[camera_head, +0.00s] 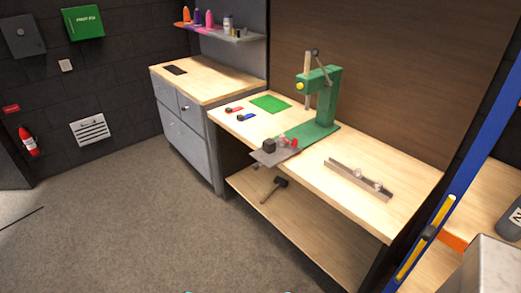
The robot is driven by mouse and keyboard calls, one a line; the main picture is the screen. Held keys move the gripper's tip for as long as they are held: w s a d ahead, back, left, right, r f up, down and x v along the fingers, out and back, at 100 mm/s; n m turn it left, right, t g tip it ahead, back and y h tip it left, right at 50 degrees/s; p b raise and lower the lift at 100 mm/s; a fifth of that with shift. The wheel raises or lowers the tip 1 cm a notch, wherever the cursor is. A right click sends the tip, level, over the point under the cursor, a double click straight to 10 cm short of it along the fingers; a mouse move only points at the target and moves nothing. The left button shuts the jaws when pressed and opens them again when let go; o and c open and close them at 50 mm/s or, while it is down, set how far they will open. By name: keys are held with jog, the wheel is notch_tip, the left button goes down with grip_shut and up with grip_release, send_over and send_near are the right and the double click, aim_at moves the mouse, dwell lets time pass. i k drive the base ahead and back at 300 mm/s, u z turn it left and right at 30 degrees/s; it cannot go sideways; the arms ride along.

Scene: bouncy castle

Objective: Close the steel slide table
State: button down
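A green press (326,95) stands on the wooden workbench, with a lever at its top and a green base. A flat grey steel plate, which looks like the slide table (266,158), lies at the front end of that base. It sticks out past the bench's front edge. A black block (269,146) and a red part (288,142) sit on or beside it; which cannot be told. My gripper is not in view.
The workbench (400,213) also carries a steel bar with clear knobs (360,180), a green mat (270,103) and small red and blue tools. A hammer (275,187) lies on the lower shelf. A grey drawer cabinet (183,140) adjoins the bench. The floor in front is clear.

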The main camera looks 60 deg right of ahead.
aim_at(272, 152)
jog(key=z, duration=0.05)
jog(key=i, duration=0.9)
